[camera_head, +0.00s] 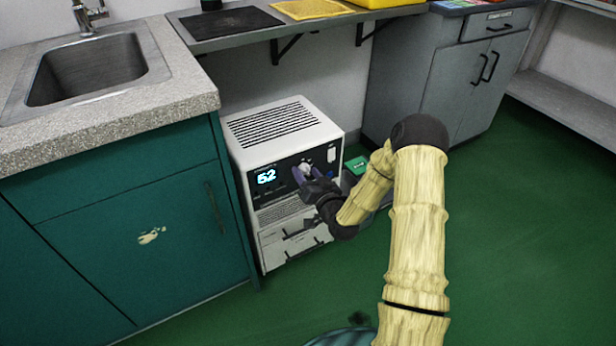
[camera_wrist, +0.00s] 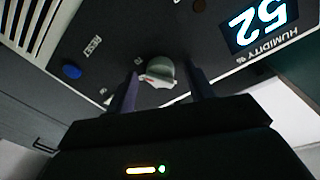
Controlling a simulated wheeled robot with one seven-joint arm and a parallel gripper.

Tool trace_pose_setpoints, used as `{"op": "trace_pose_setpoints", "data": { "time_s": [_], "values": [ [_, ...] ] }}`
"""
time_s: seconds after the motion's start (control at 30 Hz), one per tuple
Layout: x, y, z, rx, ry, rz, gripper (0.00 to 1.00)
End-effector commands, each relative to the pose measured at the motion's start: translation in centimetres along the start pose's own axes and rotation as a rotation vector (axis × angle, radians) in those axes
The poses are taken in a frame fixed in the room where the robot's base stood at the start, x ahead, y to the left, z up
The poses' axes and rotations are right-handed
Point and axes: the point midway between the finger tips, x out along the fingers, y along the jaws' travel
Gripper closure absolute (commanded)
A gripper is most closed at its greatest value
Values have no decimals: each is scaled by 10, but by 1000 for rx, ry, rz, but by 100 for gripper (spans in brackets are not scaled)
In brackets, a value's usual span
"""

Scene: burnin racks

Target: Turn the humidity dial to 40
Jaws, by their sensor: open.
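The humidity unit (camera_head: 286,143) is a white box on the floor with a black front panel. Its lit display (camera_head: 267,176) reads 52; in the wrist view the display (camera_wrist: 264,22) is upside down beside the word HUMIDITY. The round grey-white dial (camera_wrist: 160,70) has a reddish mark on its lower left; it also shows in the head view (camera_head: 306,167). My gripper (camera_wrist: 163,88) is open, with one finger on each side of the dial. Gaps show between the fingers and the dial in the wrist view. The head view shows my gripper (camera_head: 305,174) at the panel.
A blue button (camera_wrist: 72,72) marked RESET lies on the panel near the dial. A teal cabinet (camera_head: 130,235) with a sink stands left of the unit. A shelf (camera_head: 240,40) hangs above it. Grey cabinets (camera_head: 445,85) stand behind at right. Green floor is free at right.

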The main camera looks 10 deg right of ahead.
Motion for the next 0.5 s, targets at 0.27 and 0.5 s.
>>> {"op": "trace_pose_setpoints", "data": {
  "time_s": [0.27, 0.5],
  "values": [
    [0, 0, 0, 0, 0, 0, 64],
    [0, 0, 0, -1, 0, 0, 90]
  ]
}}
